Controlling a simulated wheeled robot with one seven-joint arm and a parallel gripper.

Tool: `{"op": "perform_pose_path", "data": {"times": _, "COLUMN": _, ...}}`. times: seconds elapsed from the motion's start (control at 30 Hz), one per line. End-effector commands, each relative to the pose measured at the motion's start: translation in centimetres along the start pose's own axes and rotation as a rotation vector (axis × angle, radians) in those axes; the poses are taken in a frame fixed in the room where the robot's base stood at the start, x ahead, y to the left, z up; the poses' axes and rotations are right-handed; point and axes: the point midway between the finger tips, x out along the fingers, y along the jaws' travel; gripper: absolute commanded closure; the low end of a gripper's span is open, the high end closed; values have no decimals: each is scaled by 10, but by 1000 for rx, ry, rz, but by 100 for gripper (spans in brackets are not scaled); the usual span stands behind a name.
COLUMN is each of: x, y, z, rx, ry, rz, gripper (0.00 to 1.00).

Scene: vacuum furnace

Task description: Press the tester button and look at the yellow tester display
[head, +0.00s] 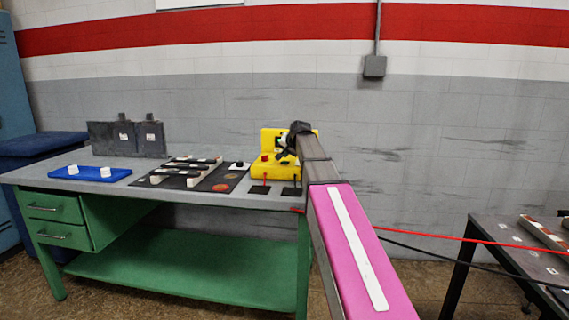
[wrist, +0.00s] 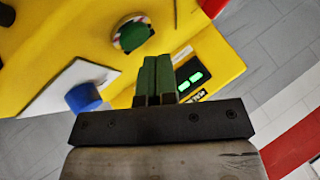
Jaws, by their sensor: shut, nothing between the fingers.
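The yellow tester (head: 268,170) stands at the right end of the green bench and fills much of the wrist view (wrist: 215,50). Its dark display (wrist: 194,74) shows two glowing green marks, too small to read. A round green button (wrist: 131,36) with a striped ring sits on the yellow face. My gripper (wrist: 155,80) is shut and empty, its fingers pointing at the tester between the button and the display. The fingers appear apart from the button; whether they touch the yellow face I cannot tell. In the head view my gripper (head: 287,143) hides part of the tester.
Red and black cables run right to a dark table (head: 500,234).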

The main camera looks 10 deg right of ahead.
Motion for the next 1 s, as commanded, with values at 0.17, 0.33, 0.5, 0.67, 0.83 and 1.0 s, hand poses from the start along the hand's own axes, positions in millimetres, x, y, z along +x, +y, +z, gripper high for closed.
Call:
{"op": "perform_pose_path", "data": {"times": 0.17, "x": 3, "y": 2, "z": 2, "rx": 0, "ry": 0, "rz": 0, "gripper": 100}}
{"op": "perform_pose_path", "data": {"times": 0.33, "x": 6, "y": 4, "z": 4, "rx": 0, "ry": 0, "rz": 0, "gripper": 100}}
{"op": "perform_pose_path", "data": {"times": 0.5, "x": 6, "y": 4, "z": 4, "rx": 0, "ry": 0, "rz": 0, "gripper": 100}}
{"op": "perform_pose_path", "data": {"times": 0.67, "x": 6, "y": 4, "z": 4, "rx": 0, "ry": 0, "rz": 0, "gripper": 100}}
{"op": "perform_pose_path", "data": {"times": 0.83, "x": 7, "y": 5, "z": 5, "rx": 0, "ry": 0, "rz": 0, "gripper": 100}}
{"op": "perform_pose_path", "data": {"times": 1.0, "x": 8, "y": 6, "z": 6, "rx": 0, "ry": 0, "rz": 0, "gripper": 100}}
